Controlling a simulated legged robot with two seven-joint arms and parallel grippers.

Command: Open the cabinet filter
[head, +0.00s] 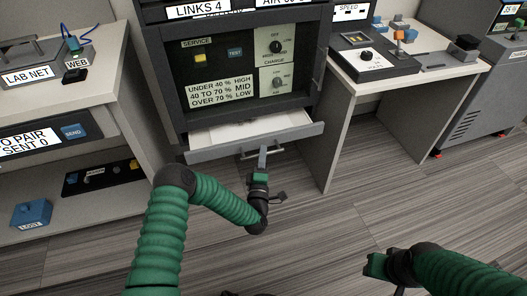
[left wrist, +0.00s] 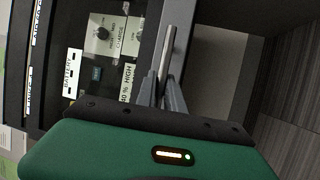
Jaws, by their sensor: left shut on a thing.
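The dark cabinet (head: 180,90) stands in the middle of the head view. Its low grey filter drawer (head: 215,152) is pulled partly out, and a pale inside shows behind its front. A bar handle (head: 246,153) is on the drawer front. My left gripper (head: 262,160) is shut on this handle. In the left wrist view, its two fingers (left wrist: 168,92) close around the metal handle bar (left wrist: 170,48). My right gripper (head: 368,268) hangs over the floor at the lower right, away from the cabinet; its finger opening is unclear.
A shelf desk (head: 125,50) stands left of the cabinet, with a blue box (head: 32,214) on its lower shelf. A white-topped table (head: 375,80) stands close on the right. The wooden floor (head: 320,225) in front of the cabinet is free.

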